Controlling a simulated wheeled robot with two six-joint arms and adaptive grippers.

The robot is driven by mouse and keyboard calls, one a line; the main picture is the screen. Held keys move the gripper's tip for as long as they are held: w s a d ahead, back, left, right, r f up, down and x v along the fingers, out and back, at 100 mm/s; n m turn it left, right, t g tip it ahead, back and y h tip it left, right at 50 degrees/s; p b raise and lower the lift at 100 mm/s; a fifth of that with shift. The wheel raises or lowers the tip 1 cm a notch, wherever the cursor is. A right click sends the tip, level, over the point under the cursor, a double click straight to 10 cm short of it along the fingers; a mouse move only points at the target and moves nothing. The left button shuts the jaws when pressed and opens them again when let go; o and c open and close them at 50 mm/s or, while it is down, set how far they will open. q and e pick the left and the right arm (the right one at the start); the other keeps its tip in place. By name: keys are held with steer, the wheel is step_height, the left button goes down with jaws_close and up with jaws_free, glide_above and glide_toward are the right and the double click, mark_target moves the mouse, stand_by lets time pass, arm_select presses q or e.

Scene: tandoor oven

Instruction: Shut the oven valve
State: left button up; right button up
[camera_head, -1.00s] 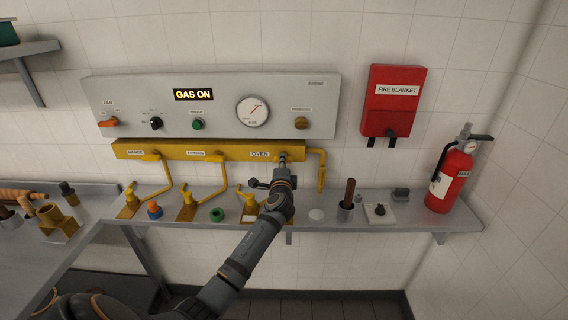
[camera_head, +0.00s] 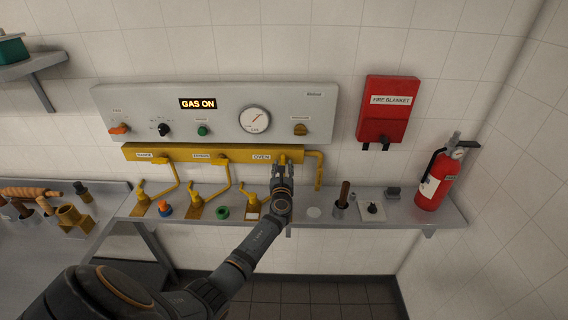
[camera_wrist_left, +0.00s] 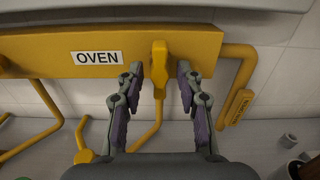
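The oven valve is a yellow handle (camera_wrist_left: 159,66) on the yellow gas manifold (camera_wrist_left: 195,45), just right of the OVEN label (camera_wrist_left: 97,58). In the head view the handle (camera_head: 283,158) shows small above my gripper. My left gripper (camera_head: 283,170) is at the manifold. In the left wrist view its two fingers (camera_wrist_left: 160,72) are open, one on each side of the handle. A gap shows between the handle and each finger. The handle points roughly up and down in the wrist view. My right gripper is not in view.
A grey panel (camera_head: 225,118) above the manifold carries a lit GAS ON sign (camera_head: 198,103), knobs and a gauge (camera_head: 254,120). A yellow pipe (camera_head: 319,172) bends down right of the valve. The shelf (camera_head: 400,210) below holds small parts and a fire extinguisher (camera_head: 438,175).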

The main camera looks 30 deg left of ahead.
arm_select(q)
steer(key=v, duration=0.7)
stand_by(0.3)
